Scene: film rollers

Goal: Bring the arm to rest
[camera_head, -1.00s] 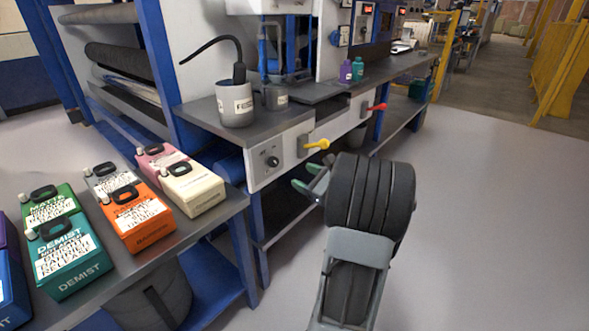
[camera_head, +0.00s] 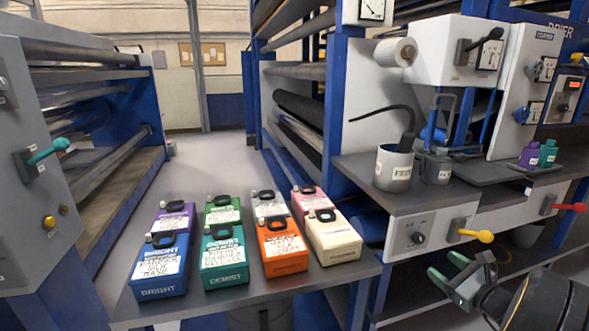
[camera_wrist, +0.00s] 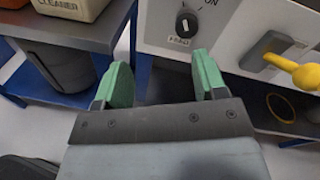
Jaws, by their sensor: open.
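My gripper (camera_head: 451,280) is at the lower right of the head view, in front of the machine's lower shelf and below the yellow-handled lever (camera_head: 475,236). Its two green fingers are apart, with nothing between them. In the wrist view my gripper (camera_wrist: 164,80) also shows open and empty. It faces the machine's front panel (camera_wrist: 225,25), where a black knob (camera_wrist: 187,23) sits beyond the fingers. The yellow lever (camera_wrist: 300,72) is to the right of the fingers and apart from them. My arm's dark links fill the lower right corner of the head view.
A grey table (camera_head: 230,309) holds several colored jugs, including a blue one (camera_head: 160,268) and a cream one (camera_head: 335,240). A grey cup (camera_head: 394,170) stands on the machine counter. A red lever (camera_head: 570,207) juts out at right. Another machine (camera_head: 35,220) stands at left.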

